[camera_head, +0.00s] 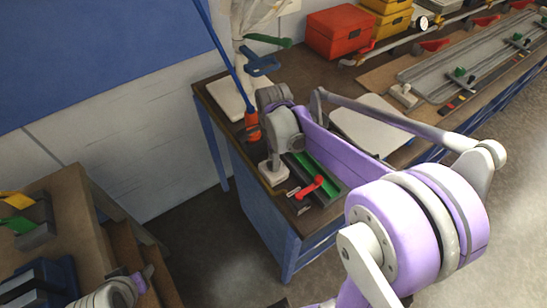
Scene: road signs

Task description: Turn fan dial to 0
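I cannot pick out the fan or its dial with certainty. A pale upright form (258,18) with a green bar (268,40) and a blue bracket (262,66) stands at the back left of the workbench, cut off by the top edge. My purple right arm comes in from the lower right and reaches over the bench. Its gripper end (273,172) points down at the bench's front left, beside a green tray. Its fingers are too small to tell open from shut. Part of my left arm shows at the lower left; its gripper does not show.
The workbench holds a green tray (318,178) with a red lever (310,187), an orange holder (252,126) with a blue rod, a red box (340,34) and a long grey rail (475,62). A brown table (72,222) stands at the left, with open floor between.

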